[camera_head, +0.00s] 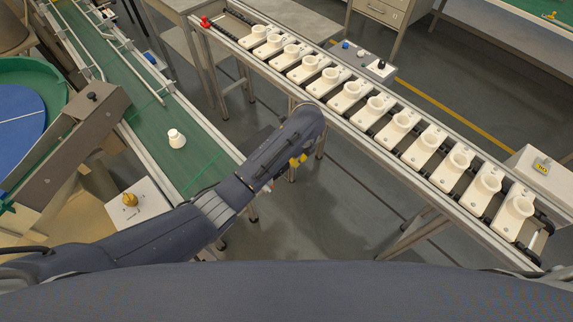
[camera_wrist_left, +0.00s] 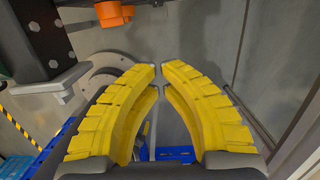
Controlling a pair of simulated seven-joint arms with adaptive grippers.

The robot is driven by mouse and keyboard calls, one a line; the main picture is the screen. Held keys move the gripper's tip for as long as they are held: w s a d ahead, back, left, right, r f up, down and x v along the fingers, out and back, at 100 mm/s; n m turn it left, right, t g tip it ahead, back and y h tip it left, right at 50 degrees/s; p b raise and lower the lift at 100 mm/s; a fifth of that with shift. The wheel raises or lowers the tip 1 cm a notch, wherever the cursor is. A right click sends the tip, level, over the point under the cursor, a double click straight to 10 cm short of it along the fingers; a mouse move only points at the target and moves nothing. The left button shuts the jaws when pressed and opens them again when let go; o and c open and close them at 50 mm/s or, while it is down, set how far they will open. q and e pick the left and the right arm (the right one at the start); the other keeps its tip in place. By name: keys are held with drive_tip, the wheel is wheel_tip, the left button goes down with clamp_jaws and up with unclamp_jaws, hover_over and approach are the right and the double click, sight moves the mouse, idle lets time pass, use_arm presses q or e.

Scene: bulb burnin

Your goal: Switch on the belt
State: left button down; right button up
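A green belt (camera_head: 135,88) runs down the left, with a small white bulb-like piece (camera_head: 176,138) on it. A pale box beside its near end carries an orange-yellow knob (camera_head: 130,200). A second line (camera_head: 262,66) carries a row of white sockets (camera_head: 375,108). Behind it is a grey control box (camera_head: 362,60) with blue and white buttons and a black knob (camera_head: 381,64). My right gripper is not in view.
A green-rimmed round table with a blue disc (camera_head: 20,120) and a grey-brown beam (camera_head: 72,135) stand at left. A white box with a yellow label (camera_head: 542,165) is at right. Open floor (camera_head: 330,215) lies between the lines. The wrist view shows an orange part (camera_wrist_left: 110,12).

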use_arm(q)
drive_tip(key=shift+f, duration=0.1)
drive_tip(key=w+a+f, duration=0.1)
drive_tip(key=w+f, duration=0.1)
drive_tip(key=f, duration=0.3)
drive_tip(key=w+a+f, duration=0.1)
drive_tip(key=a+f, duration=0.1)
drive_tip(key=f, duration=0.3)
drive_tip(key=shift+w+a, duration=0.25)
drive_tip(key=shift+w, duration=0.15)
drive_tip(key=shift+f, duration=0.1)
